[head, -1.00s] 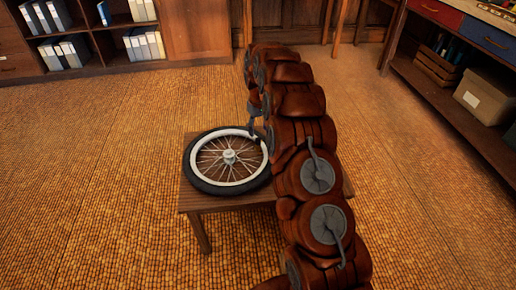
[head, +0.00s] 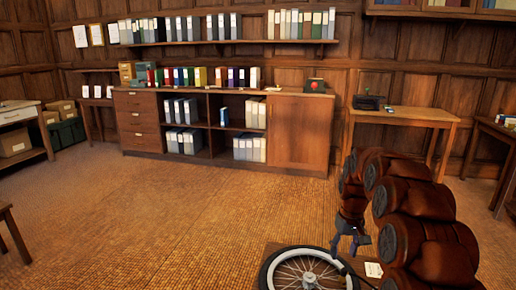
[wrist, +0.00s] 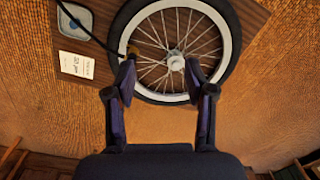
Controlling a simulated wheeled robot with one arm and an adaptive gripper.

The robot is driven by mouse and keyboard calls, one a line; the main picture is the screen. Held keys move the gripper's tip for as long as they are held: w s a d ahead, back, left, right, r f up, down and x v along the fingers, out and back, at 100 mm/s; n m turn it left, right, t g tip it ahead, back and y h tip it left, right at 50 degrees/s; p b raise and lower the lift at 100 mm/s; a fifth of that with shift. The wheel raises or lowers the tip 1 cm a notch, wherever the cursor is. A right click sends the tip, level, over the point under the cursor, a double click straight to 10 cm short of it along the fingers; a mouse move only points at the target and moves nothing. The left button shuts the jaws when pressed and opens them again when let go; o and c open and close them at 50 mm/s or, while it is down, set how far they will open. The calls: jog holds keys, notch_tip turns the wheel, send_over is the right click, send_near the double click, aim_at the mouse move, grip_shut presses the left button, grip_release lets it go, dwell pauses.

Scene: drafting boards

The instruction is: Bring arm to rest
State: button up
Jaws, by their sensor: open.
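My arm arches up at the right of the head view, with my gripper (head: 350,242) hanging down just beyond the wheel. In the wrist view my gripper (wrist: 161,72) is open, its two fingers apart and nothing held between them. The spoked wheel (head: 268,272), with a black tyre and pale rim, lies flat on a low wooden table (head: 272,248). The wheel (wrist: 231,50) lies beneath the fingertips in the wrist view. A black hose (wrist: 85,32) with a brass-coloured end reaches the rim near the left fingertip. Whether finger and hose touch cannot be told.
A white card (wrist: 76,65) and a blue-grey item (wrist: 75,20) lie on the table by the wheel. A long cabinet (head: 300,135) with binders stands against the back wall, and a side table (head: 405,114) stands right of it. The floor (head: 150,215) between is clear.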

jog(key=s+a+r+g, duration=0.1)
jog(key=s+a+r, duration=0.2)
jog(key=s, duration=0.5)
jog(key=s+a+r, duration=0.3)
jog(key=s, duration=0.6)
jog(key=s+a+f+m+g, duration=0.1)
jog(key=s+a+f+m, duration=0.1)
jog(key=s, duration=2.3)
notch_tip(320, 180, up, 22)
jog(key=s+p, duration=0.1)
jog(key=p, duration=2)
jog(key=shift+r+t, duration=0.25)
jog(key=shift+t, duration=0.05)
